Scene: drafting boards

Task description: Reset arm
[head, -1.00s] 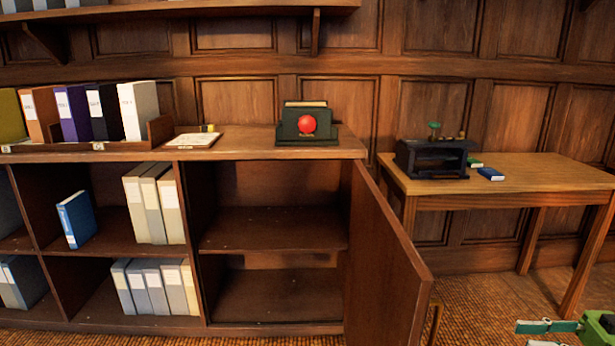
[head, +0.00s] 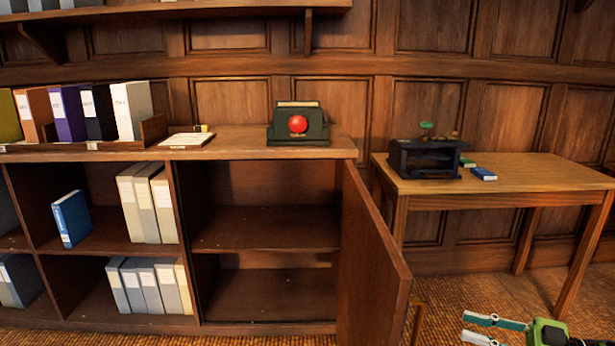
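My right gripper (head: 482,329) is at the lower right of the head view, low over the carpet and to the right of the open cabinet door (head: 374,265). Its two green and grey fingers are spread apart with nothing between them. The green body of the gripper is cut off by the bottom edge. My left gripper is not in the view.
The cabinet (head: 265,145) stands open, its shelves bare, and its door juts out into the room. A wooden table (head: 540,178) at right holds a dark device (head: 424,158) and small books (head: 483,174).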

